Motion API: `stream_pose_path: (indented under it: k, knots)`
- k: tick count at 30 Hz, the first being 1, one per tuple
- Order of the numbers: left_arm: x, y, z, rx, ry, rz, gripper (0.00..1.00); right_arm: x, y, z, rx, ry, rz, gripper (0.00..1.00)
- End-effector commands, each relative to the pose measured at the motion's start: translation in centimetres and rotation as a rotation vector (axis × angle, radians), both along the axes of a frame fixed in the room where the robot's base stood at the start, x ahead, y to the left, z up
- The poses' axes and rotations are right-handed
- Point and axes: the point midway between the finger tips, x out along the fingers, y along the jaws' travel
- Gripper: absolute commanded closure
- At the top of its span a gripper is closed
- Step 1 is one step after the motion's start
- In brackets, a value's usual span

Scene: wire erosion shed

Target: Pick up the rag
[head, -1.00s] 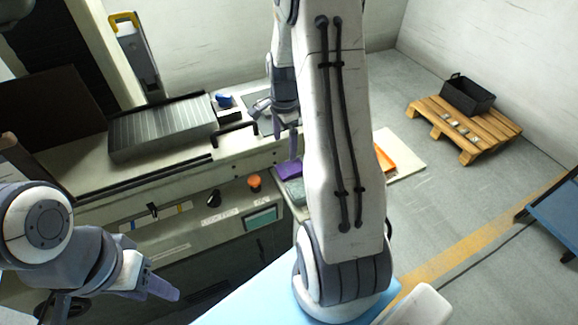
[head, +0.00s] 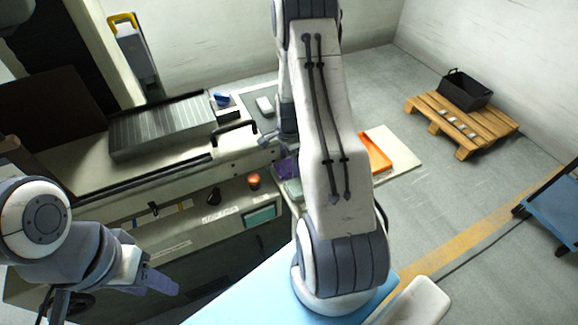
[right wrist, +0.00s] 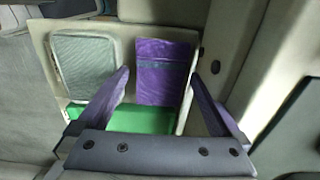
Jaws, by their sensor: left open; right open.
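A flat purple piece with a cloth-like look, which I take for the rag (right wrist: 163,72), lies in a shallow pale tray (right wrist: 185,118). It also shows in the head view (head: 287,168), partly hidden by my right arm. A grey-green meshed pad (right wrist: 84,66) lies left of it in the right wrist view, and a green patch (right wrist: 150,120) lies below it. My right gripper (right wrist: 160,78) is open above the purple piece, its fingers on either side; contact cannot be told. My left gripper (head: 160,282) is open and empty at lower left.
The machine bench carries a grey ribbed plate (head: 160,125) and a black handle (head: 235,133). An orange knob (head: 253,181) sits on its front. An orange tray (head: 377,153) lies right of my right arm. A pallet (head: 462,126) with a black crate (head: 465,90) stands on open floor.

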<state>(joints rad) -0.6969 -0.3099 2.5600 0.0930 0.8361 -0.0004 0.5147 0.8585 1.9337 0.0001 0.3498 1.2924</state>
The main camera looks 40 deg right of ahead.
Motion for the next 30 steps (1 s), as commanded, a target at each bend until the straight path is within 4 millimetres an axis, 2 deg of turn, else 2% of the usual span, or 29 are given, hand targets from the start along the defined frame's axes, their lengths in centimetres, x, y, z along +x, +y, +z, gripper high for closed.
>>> stream_pose_path:
  k: [4, 5, 9, 11, 23, 26, 30]
  knots:
    - [0.0, 0.0, 0.0, 0.0, 0.0, 0.0, 0.5, 0.0, 0.0, 0.0, 0.0, -0.001, 0.0, 0.0]
    - [0.0, 0.0, 0.0, 0.0, 0.0, 0.0, 0.5, 0.0, 0.0, 0.0, 0.0, -0.001, 0.0, 0.04]
    - [0.0, 0.0, 0.0, 0.0, 0.0, 0.0, 0.5, 0.0, 0.0, 0.0, 0.0, -0.001, 0.001, 0.57]
    - [0.0, 0.0, 0.0, 0.0, 0.0, 0.0, 0.5, 0.0, 0.0, 0.0, 0.0, -0.001, 0.001, 0.79]
    - [0.0, 0.0, -0.2, 0.0, 0.0, 0.0, 0.5, 0.1, 0.0, 0.7, -0.002, -0.003, 0.001, 0.8]
    - [0.0, 0.0, -0.5, 0.0, 0.0, 0.0, 0.5, 0.1, 0.0, 1.7, -0.002, -0.004, 0.001, 0.8]
    - [0.0, 0.0, -1.1, 0.0, 0.0, 0.0, 0.5, 0.2, -0.1, 4.2, -0.004, -0.007, 0.001, 0.8]
